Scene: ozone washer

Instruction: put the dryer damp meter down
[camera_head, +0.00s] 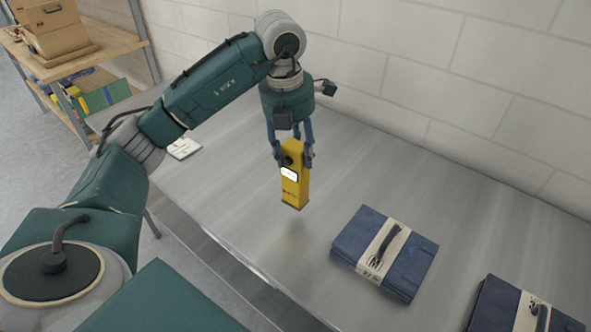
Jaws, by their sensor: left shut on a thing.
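The dryer damp meter (294,190) is a yellow upright block with a dark knob and a small white label or display. My left gripper (292,158) points down and is shut on its upper part. The meter hangs above the grey metal table (235,205), with a soft shadow on the table below it, so it looks clear of the surface. My right gripper is not in view.
A folded blue bundle with a paper band (385,252) lies right of the meter. A second blue bundle (520,308) is at the lower right corner. A white card (184,149) lies at the left. A wooden shelf (100,48) stands at the back left. The table is bare around the meter.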

